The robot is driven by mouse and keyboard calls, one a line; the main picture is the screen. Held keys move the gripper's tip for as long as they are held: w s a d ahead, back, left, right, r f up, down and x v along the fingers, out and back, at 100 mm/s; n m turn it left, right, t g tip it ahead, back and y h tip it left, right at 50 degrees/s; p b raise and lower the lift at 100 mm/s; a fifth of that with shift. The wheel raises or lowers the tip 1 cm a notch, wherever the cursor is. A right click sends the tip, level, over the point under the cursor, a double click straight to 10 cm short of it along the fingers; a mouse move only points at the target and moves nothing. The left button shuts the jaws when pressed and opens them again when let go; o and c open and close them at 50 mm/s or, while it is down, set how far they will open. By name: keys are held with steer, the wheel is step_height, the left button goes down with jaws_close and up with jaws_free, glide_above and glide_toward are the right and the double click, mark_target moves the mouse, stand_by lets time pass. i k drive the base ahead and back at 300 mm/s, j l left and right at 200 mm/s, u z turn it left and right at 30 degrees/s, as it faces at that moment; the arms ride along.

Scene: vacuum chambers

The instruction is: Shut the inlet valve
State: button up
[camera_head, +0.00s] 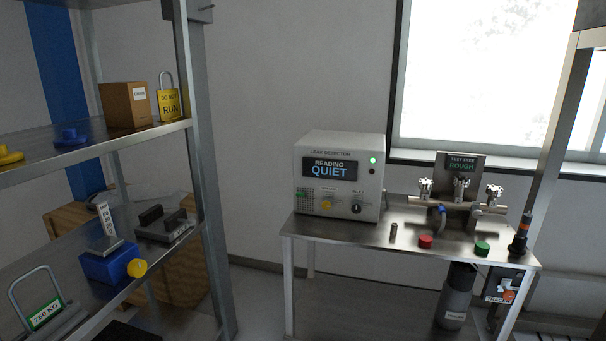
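A white leak detector box (341,150) stands on a steel table. Its display (329,169) reads QUIET. A dark round knob (356,208) sits at the right of its front under a small label that seems to read INLET; its setting is too small to tell. A yellow knob (326,204) is to its left. Right of the box is a metal pipe manifold (455,205) with several fittings and a blue lever (441,213) hanging down. A sign (461,165) behind it reads TEST PIECE ROUGH. My gripper is not in view.
A red cap (425,242), a green cap (482,248) and a dark probe (520,236) are on the steel table (370,236). A dark cylinder (455,297) stands below. A shelf rack (198,150) with a yellow padlock (168,103) fills the left. Floor between is clear.

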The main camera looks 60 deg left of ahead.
mark_target(356, 208)
steer(key=u, duration=1.85)
